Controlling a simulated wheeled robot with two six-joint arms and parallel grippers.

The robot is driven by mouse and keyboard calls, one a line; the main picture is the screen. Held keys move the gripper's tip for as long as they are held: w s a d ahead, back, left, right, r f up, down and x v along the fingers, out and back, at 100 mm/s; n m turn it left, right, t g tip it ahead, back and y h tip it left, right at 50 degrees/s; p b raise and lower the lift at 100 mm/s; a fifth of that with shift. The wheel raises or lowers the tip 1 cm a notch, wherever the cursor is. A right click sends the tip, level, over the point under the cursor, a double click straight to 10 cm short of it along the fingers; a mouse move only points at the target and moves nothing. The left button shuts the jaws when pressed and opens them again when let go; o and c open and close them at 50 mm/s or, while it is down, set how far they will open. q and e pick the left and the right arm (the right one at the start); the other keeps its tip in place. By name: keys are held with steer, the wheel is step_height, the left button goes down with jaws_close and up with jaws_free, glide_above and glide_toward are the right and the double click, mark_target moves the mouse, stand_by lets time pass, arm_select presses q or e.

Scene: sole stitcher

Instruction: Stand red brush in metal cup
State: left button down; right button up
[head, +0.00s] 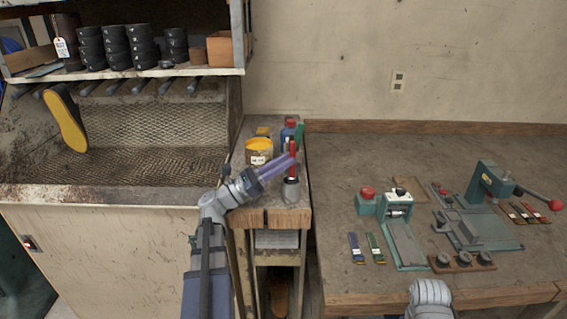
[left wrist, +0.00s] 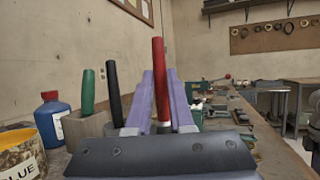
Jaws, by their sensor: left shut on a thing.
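The red brush (head: 292,147) is upright between the purple fingers of my left gripper (head: 287,162), which is shut on it. In the left wrist view the red handle (left wrist: 159,75) rises between both fingers (left wrist: 162,105). My right gripper is not in view.
A yellow tin (head: 259,155) and a blue bottle (left wrist: 52,120) stand close by. Green (left wrist: 87,92) and black (left wrist: 113,92) handles stand upright nearby. The workbench (head: 335,215) at right holds a red-knobbed press (head: 368,202) and other tools.

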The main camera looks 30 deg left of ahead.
arm_select(q)
steer(key=c, duration=0.7)
jaws_free()
